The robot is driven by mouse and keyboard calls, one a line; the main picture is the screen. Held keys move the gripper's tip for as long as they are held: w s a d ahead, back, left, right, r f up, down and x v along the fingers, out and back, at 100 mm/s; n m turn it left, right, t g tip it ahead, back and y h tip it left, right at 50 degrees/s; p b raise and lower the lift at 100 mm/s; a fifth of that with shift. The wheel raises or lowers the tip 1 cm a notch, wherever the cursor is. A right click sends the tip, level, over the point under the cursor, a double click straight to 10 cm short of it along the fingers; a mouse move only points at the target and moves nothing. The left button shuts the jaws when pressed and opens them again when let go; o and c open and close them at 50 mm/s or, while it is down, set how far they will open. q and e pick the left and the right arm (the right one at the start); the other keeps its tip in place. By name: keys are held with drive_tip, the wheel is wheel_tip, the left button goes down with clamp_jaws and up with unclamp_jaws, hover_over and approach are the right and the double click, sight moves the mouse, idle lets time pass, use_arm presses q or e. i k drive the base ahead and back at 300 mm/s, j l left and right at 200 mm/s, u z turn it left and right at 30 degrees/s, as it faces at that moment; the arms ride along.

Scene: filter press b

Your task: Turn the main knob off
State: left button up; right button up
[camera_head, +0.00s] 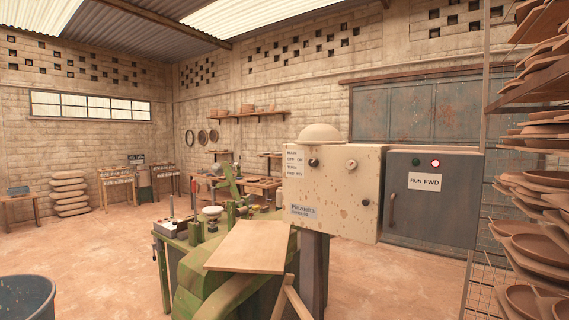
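A cream, rust-spotted control box (330,195) stands on a dark post right of centre. Its front has a small dark knob (313,162) at upper left and a paler round knob (351,165) at upper right. A printed label (293,163) with small lines of text, including what looks like OFF and ON, sits left of the dark knob. Which knob is the main one, and their exact settings, are too small to tell. Another dark round part (365,202) sits lower on the box. Neither of my grippers is in view.
A grey cabinet (430,208) adjoins the box, with a red-lit lamp (436,163) and a RUN FWD sign (424,182). A green machine with a tilted wooden board (250,247) stands in front. Racks of clay dishes (535,215) line the right. Floor at left is open.

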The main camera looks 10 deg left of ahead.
sight(314, 162)
drive_tip(key=i+l+u, duration=0.25)
drive_tip(key=i+u, duration=0.2)
drive_tip(key=i, duration=0.15)
drive_tip(key=i+l+u, duration=0.45)
drive_tip(key=i, duration=0.1)
